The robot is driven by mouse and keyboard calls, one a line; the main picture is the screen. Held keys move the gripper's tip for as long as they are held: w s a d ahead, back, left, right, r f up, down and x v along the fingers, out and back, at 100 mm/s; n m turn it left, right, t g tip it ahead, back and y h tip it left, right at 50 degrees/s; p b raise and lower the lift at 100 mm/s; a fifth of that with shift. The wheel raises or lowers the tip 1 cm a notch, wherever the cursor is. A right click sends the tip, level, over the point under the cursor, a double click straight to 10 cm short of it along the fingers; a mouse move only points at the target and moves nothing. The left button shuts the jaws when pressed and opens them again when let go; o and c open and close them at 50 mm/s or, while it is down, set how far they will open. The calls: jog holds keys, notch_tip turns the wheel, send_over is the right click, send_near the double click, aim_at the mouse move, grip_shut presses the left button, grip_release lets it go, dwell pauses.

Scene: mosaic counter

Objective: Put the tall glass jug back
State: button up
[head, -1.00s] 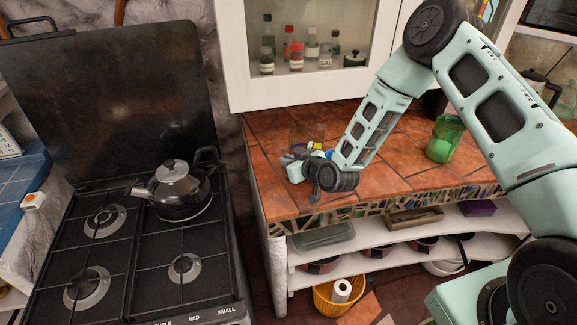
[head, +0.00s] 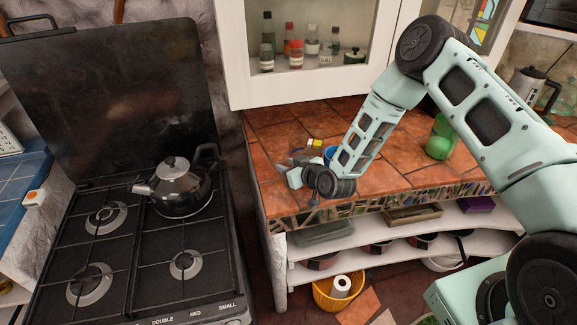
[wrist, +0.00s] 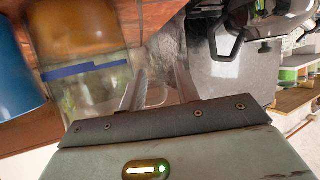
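My gripper (head: 288,168) is low over the left end of the tiled counter, close to its front edge. In the wrist view its two fingers (wrist: 161,88) stand apart. A hazy, clear, glass-like patch shows between and beyond them. I cannot tell whether it is the tall glass jug or whether the fingers touch it. The jug does not show clearly in the head view. A clear glass container with a blue band (wrist: 92,72) is just left of the fingers in the wrist view.
A blue cup (wrist: 14,68) is further left in the wrist view. A green glass (head: 441,137) stands on the counter (head: 385,183). A kettle (head: 180,188) sits on the stove to the left. A white wall cabinet (head: 285,97) hangs above. Shelves with pans are below the counter.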

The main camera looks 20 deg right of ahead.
jog(key=shift+r, duration=0.1)
jog(key=b+v, duration=0.5)
jog(key=v, duration=0.7)
jog(key=s+a+r+n+g, duration=0.3)
jog(key=s+a+r+g, duration=0.35)
jog(key=s+a, duration=0.2)
jog(key=s+r+g+h, duration=0.2)
jog(key=s+r+g, duration=0.1)
jog(key=s, duration=0.7)
jog(key=s+d+r+g+h, duration=0.1)
jog(key=s+r, duration=0.4)
jog(key=s, duration=0.6)
jog(key=shift+s+r+g+h, duration=0.35)
jog(key=shift+g+h, duration=0.35)
jog(key=shift+g, duration=0.25)
jog(key=shift+w+d, duration=0.1)
